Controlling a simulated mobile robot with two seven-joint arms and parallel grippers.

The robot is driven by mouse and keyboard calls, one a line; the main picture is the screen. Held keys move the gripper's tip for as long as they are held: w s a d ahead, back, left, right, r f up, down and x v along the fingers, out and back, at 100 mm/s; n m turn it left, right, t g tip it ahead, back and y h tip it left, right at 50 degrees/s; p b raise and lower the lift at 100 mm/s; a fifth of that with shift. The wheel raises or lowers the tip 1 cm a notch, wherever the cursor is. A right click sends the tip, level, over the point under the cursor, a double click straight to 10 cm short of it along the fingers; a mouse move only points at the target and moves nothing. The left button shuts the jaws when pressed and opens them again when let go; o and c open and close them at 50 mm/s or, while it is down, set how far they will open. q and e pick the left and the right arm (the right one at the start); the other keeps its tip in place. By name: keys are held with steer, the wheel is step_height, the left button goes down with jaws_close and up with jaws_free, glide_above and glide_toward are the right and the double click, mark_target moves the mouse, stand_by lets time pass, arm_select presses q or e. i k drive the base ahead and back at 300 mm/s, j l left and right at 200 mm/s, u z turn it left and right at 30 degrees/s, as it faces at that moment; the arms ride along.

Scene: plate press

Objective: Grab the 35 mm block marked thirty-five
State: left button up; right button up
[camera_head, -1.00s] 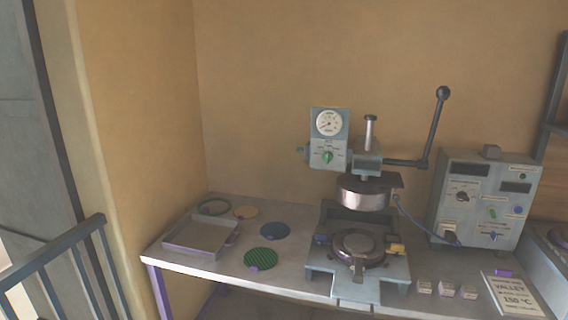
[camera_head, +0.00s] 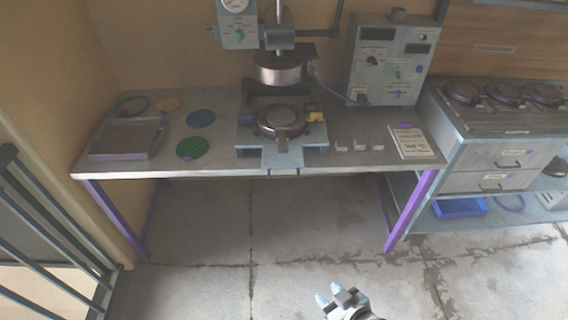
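Three small pale blocks stand in a row on the bench to the right of the press: a left block (camera_head: 341,146), a middle block (camera_head: 359,145) and a right block (camera_head: 377,144). Their markings are too small to read, so I cannot tell which one says thirty-five. My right gripper (camera_head: 328,298) shows at the bottom of the view, low over the floor and well short of the bench. It is apart from the blocks, and whether its fingers are open is unclear. My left gripper is not in view.
The plate press (camera_head: 281,125) stands left of the blocks, and a printed card (camera_head: 412,143) lies right of them. A control box (camera_head: 388,62) is behind. A tray (camera_head: 124,140) and coloured discs lie at left. The bench (camera_head: 215,165) has a clear front strip.

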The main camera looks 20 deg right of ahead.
mark_target(377, 144)
steer(key=z, duration=1.5)
